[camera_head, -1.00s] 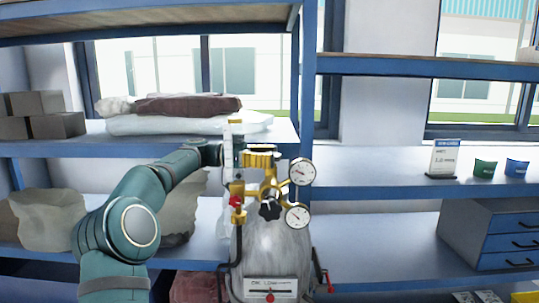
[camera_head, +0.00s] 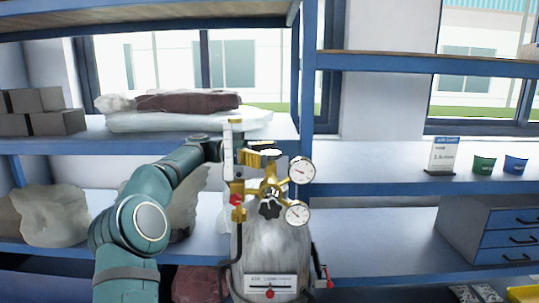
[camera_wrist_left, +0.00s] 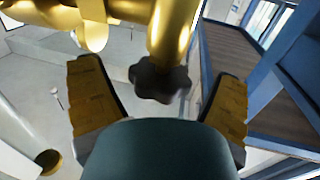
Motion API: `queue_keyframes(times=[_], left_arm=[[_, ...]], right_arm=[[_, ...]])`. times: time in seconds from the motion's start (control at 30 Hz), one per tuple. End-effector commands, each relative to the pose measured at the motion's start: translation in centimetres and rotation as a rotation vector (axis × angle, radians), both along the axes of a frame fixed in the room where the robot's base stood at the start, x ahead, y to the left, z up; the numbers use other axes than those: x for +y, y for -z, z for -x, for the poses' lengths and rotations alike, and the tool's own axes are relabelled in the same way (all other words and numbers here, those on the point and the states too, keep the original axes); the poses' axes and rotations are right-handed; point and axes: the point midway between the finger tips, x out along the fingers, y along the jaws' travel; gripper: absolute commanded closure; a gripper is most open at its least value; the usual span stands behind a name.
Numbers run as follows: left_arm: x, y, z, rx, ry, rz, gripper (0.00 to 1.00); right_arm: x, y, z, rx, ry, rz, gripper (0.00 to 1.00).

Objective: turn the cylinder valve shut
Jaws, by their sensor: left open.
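A black star knob (camera_head: 269,209) faces me at the front. My left gripper (camera_head: 266,160) is at the top of the cylinder, partly hidden behind the brass fittings. In the left wrist view, its yellow fingers (camera_wrist_left: 160,76) are open on either side of a black lobed knob (camera_wrist_left: 160,82), with gaps visible on both sides. My right gripper is out of view.
A clear flow tube (camera_head: 228,150) and a red knob (camera_head: 236,200) stand close to my left gripper. A blue shelf post (camera_head: 308,90) rises behind the cylinder. White and brown sacks (camera_head: 190,112) lie to the left.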

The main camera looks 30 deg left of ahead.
Motion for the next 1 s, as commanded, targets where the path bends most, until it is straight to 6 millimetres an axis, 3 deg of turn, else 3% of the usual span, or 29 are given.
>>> queue_keyframes(times=[0.33,0.5,1.0], left_arm=[[4.7,0.1,1.6,-0.001,-0.004,0.001,0.09],[6.1,0.0,2.1,-0.001,-0.001,0.001,0.09],[6.9,0.0,2.4,0.001,0.000,0.000,0.09]], right_arm=[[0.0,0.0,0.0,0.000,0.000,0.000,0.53],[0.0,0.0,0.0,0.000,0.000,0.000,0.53],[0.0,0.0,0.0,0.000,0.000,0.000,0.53]])
